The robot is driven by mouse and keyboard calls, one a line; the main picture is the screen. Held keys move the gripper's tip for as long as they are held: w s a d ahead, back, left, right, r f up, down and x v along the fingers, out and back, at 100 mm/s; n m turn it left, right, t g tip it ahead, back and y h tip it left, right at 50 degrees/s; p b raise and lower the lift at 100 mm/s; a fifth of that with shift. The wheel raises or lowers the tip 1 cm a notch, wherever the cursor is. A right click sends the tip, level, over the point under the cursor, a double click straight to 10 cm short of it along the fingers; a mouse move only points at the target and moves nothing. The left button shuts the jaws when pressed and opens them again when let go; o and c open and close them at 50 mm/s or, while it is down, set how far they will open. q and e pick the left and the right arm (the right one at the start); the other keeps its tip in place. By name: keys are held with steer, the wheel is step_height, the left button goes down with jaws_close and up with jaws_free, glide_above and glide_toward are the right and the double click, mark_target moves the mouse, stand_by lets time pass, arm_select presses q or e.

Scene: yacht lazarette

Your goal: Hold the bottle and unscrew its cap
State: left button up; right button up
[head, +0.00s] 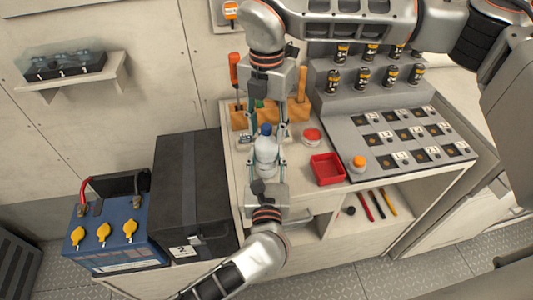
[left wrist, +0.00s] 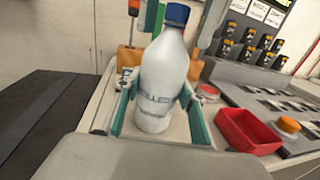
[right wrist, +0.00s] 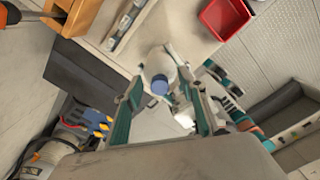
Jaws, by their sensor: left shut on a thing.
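The bottle (head: 265,157) is whitish with a dark blue cap (head: 265,130) on top. It stands on the counter's left part and looks upright. My left gripper (head: 266,150) reaches in from the front and is shut on the bottle's body; the left wrist view shows the bottle (left wrist: 160,85) between its fingers, the blue cap (left wrist: 177,14) above them. My right gripper (head: 270,112) comes down from behind, above the cap. In the right wrist view its fingers are wide apart, with the cap (right wrist: 160,86) seen between them and nothing gripped.
A tool rack (head: 240,117) stands just behind the bottle. A red tray (head: 327,168), a round red-topped tin (head: 312,135) and an orange button (head: 358,162) are to the right. Stepped cans (head: 363,76) stand behind. A black case (head: 190,190) and blue battery (head: 115,230) are left.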

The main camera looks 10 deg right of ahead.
steer(key=shift+r, duration=4.05)
arm_select(q)
steer(key=o, duration=1.5)
steer(key=shift+c, duration=0.2)
steer(key=s+a, duration=0.2)
steer(key=s, duration=0.9)
steer(key=shift+s+a, duration=0.15)
steer(key=shift+s, duration=0.25)
